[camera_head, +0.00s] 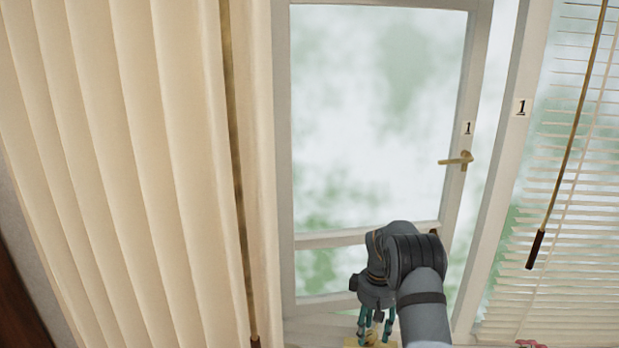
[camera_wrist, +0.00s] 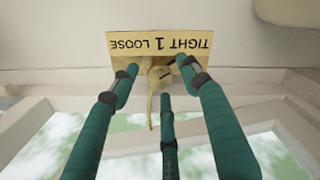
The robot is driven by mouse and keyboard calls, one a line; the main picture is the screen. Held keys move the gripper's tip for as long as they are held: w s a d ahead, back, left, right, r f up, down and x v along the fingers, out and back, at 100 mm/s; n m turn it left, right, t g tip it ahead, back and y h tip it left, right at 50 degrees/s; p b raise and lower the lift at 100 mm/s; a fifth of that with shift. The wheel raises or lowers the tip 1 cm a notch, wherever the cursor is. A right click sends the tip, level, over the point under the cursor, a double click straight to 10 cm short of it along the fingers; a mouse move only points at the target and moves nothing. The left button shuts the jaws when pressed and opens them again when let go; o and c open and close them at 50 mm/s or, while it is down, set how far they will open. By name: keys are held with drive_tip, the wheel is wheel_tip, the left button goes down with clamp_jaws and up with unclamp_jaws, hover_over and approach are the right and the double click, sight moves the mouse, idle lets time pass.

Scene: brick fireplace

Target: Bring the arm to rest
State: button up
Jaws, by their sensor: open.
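My gripper (camera_head: 372,322) is at the bottom of the head view, low in front of the window, with its teal fingers pointing down. In the wrist view my gripper (camera_wrist: 160,76) has three fingers spread apart around a small brass knob (camera_wrist: 160,72) with a thin lever. The knob sits on a yellow plate (camera_wrist: 125,44) marked TIGHT, 1 and LOOSE, seen upside down. The fingertips are close to the knob and plate; I cannot tell whether they touch. Nothing is held.
A white window sash (camera_head: 455,150) with a brass handle (camera_head: 457,160) stands with a gap to the frame (camera_head: 507,160) at right. A cream curtain (camera_head: 150,170) fills the left. Blinds (camera_head: 580,200) and a hanging wand (camera_head: 560,180) are at right.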

drive_tip(key=n+p, duration=0.1)
drive_tip(key=n, duration=0.1)
drive_tip(key=n+p, duration=0.1)
drive_tip(key=n, duration=0.1)
drive_tip(key=n+p, duration=0.2)
drive_tip(key=shift+r, duration=0.25)
drive_tip(key=shift+f+n+p, duration=0.25)
drive_tip(key=shift+n+p, duration=0.45)
drive_tip(key=shift+n, duration=0.7)
